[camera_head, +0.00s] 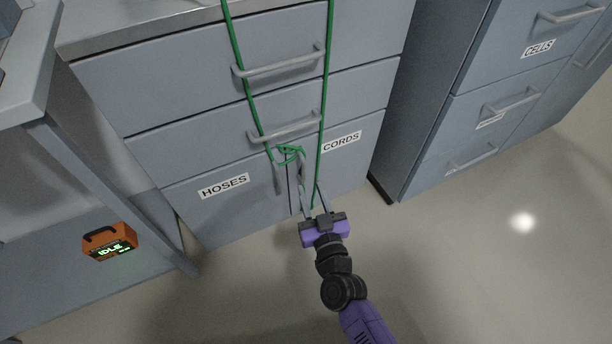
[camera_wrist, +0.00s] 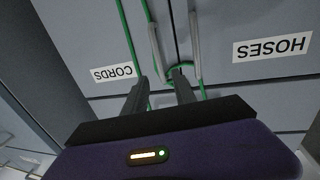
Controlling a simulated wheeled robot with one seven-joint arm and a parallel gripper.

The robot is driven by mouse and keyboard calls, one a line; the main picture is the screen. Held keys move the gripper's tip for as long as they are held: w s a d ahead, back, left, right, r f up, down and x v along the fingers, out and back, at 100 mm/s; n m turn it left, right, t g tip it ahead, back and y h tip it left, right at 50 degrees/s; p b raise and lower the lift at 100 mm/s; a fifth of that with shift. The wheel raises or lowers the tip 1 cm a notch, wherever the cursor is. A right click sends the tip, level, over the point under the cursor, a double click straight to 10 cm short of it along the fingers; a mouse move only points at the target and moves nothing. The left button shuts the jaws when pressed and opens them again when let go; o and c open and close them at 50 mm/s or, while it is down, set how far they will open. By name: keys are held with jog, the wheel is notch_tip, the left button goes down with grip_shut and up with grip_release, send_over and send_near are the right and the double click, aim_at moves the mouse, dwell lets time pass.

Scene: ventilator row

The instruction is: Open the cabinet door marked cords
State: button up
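The grey cords door (camera_head: 345,165) is shut, with a white CORDS label (camera_head: 341,141). Its upright bar handle (camera_head: 303,172) is beside the door seam. A green cord (camera_head: 288,150) is bunched at the tops of the two door handles, and its strands run up across the drawers. My gripper (camera_head: 314,192) is at the lower end of the cords handle, fingers pointing at the door. In the wrist view, upside down, the fingers (camera_wrist: 160,82) are apart, with the handle end and green cord near them. I cannot tell whether either is between the fingers.
The hoses door (camera_head: 225,205) is shut at left, with its own handle (camera_head: 279,177). Two drawers (camera_head: 220,120) sit above. A desk with an orange IDLE box (camera_head: 109,242) stands left. Another cabinet (camera_head: 440,120) stands right. The floor (camera_head: 480,255) in front is clear.

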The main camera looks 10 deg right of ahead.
aim_at(304, 170)
jog(key=w+b, duration=0.1)
jog(key=w, duration=0.4)
jog(key=shift+w+a, duration=0.15)
jog(key=shift+w, duration=0.25)
jog(key=shift+c, duration=0.2)
grip_shut()
dwell(0.9)
